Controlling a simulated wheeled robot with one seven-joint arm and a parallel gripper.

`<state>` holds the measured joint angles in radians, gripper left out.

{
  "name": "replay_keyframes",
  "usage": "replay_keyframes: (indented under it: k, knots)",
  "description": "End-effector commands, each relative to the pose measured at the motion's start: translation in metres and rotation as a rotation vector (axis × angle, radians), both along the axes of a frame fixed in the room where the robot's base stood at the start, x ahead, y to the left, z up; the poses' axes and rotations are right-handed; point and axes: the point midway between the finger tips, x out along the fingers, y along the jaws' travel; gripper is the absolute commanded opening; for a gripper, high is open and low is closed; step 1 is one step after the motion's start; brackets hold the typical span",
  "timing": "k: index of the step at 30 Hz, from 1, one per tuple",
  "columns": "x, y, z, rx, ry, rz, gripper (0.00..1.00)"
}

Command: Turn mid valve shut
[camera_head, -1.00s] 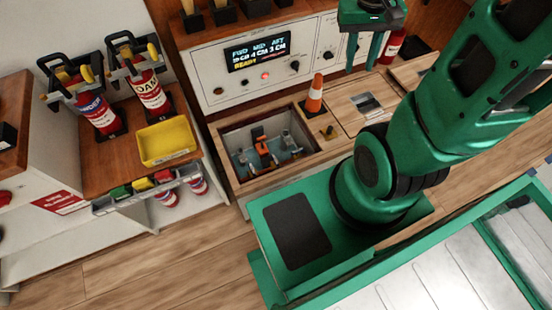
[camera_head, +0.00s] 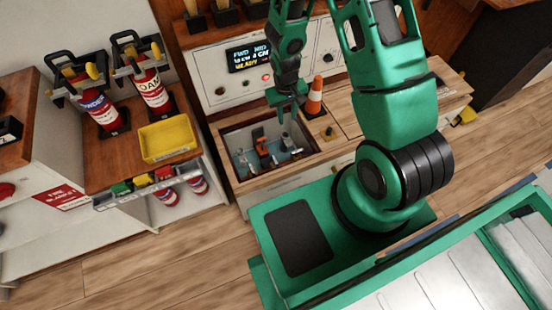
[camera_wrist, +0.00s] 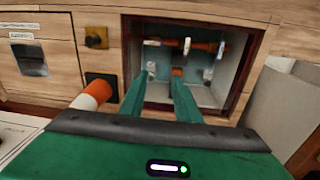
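The valves sit in an open recessed box (camera_head: 229,143) in the counter, where I see an orange-handled valve (camera_head: 261,143) near the middle. Grey fittings lie on either side of it. In the wrist view the box holds an orange pipe (camera_wrist: 204,46) and several pale fittings; a small orange part (camera_wrist: 177,72) shows by one fingertip. My gripper (camera_head: 284,112) points down over the box's right back part. In the wrist view its fingers (camera_wrist: 158,82) are apart with nothing between them. Which valve is the mid one, and its handle position, I cannot tell clearly.
An orange and white cone (camera_head: 315,97) stands right of the box, close to my gripper. A control panel (camera_head: 214,86) with a lit screen rises behind. A yellow tray (camera_head: 167,142) and two extinguishers are on the left bench.

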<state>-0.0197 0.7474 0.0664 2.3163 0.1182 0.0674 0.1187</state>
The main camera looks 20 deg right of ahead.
Motion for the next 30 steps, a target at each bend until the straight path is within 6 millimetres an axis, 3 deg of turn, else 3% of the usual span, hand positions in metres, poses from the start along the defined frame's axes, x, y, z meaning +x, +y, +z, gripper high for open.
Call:
replay_keyframes:
  k: [1, 3, 9, 20, 30]
  knots:
    - [-0.004, 0.010, -0.021, 0.010, 0.009, 0.013, 0.30]
    - [-0.007, 0.024, -0.044, 0.025, 0.009, 0.030, 0.30]
    - [-0.017, 0.052, -0.092, 0.059, 0.008, 0.056, 0.30]
    - [-0.022, 0.059, -0.121, 0.072, 0.007, 0.059, 0.30]
    - [-0.022, 0.057, -0.173, 0.072, 0.008, 0.056, 0.30]
